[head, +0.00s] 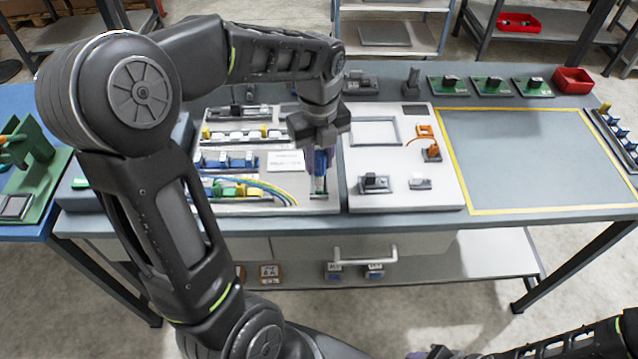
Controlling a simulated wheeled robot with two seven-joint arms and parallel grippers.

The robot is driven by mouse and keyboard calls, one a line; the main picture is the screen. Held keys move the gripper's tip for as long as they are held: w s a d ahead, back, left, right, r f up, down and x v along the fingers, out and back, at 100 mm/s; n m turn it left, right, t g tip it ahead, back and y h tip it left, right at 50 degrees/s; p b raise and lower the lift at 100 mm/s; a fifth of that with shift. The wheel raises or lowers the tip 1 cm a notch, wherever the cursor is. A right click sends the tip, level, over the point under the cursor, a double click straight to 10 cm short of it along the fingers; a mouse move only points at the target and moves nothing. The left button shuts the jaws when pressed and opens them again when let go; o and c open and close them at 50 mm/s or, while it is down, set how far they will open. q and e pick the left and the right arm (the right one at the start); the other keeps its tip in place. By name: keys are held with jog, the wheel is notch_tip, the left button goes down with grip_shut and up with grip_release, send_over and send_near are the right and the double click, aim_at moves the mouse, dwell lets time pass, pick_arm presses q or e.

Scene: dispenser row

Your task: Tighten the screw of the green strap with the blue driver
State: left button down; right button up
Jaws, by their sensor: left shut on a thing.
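My left gripper (319,148) points down over the front right part of the left board and is shut on the blue driver (320,163). The driver stands roughly upright, with its lower end at a small grey and green piece (319,195) near the board's front edge. This piece may be the green strap; its screw is hidden or too small to make out, and I cannot tell whether the driver touches it. My right arm reaches in at the bottom right; its gripper (428,353) is mostly cut off by the bottom edge.
Wires and coloured terminal blocks (238,190) lie left of the driver. A white board (450,190) to the right carries a grey frame (375,131) and an orange part (431,151). The yellow-edged area (530,160) is clear. Red bins (573,80) stand farther back.

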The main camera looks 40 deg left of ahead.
dwell(0.3)
pick_arm(q)
jog(key=n, duration=0.4)
jog(key=shift+f, duration=0.1)
jog(key=n, duration=0.4)
jog(key=shift+b, duration=0.3)
jog(key=n, duration=0.4)
jog(key=n, duration=0.8)
jog(key=shift+b, duration=0.35)
jog(key=n, duration=0.4)
